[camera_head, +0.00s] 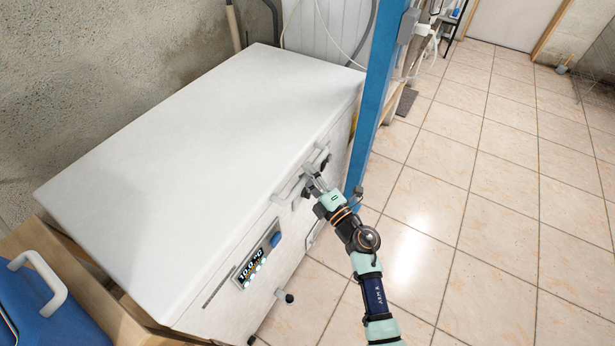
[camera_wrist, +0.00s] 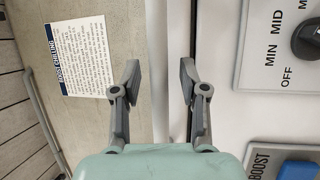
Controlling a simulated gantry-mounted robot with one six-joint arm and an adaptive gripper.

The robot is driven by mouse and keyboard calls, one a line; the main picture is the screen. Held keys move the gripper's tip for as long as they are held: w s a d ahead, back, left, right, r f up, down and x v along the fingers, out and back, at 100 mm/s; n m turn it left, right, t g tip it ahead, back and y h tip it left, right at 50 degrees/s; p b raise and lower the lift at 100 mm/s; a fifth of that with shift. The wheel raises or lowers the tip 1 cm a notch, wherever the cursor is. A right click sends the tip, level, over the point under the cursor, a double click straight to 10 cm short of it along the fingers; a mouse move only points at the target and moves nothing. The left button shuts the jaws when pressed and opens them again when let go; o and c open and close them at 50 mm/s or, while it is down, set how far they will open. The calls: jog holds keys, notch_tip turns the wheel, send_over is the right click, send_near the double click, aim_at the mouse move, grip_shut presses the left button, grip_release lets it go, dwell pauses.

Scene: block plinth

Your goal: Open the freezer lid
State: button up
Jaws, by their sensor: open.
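The white chest freezer stands at the left in the head view, and its flat lid (camera_head: 200,130) lies closed on the body (camera_head: 215,300). A pale bar handle (camera_head: 289,188) runs along the upper front edge. My gripper (camera_head: 312,176) is at the far part of this handle, its fingers partly overlapping it. In the wrist view my gripper (camera_wrist: 160,72) is open, with one finger on each side of a pale vertical strip (camera_wrist: 160,25). I cannot tell whether the fingers touch it. Nothing is visibly clamped.
The front has a temperature display (camera_head: 252,265) and a knob (camera_wrist: 305,40) marked MIN, MID and OFF. A blue post (camera_head: 378,90) stands close beyond the freezer. A blue cooler (camera_head: 40,300) sits near left. Tiled floor (camera_head: 440,220) at the right is clear.

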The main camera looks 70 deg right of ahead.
jog(key=shift+w+d+r, duration=0.1)
jog(key=shift+w, duration=0.1)
grip_shut()
dwell(0.3)
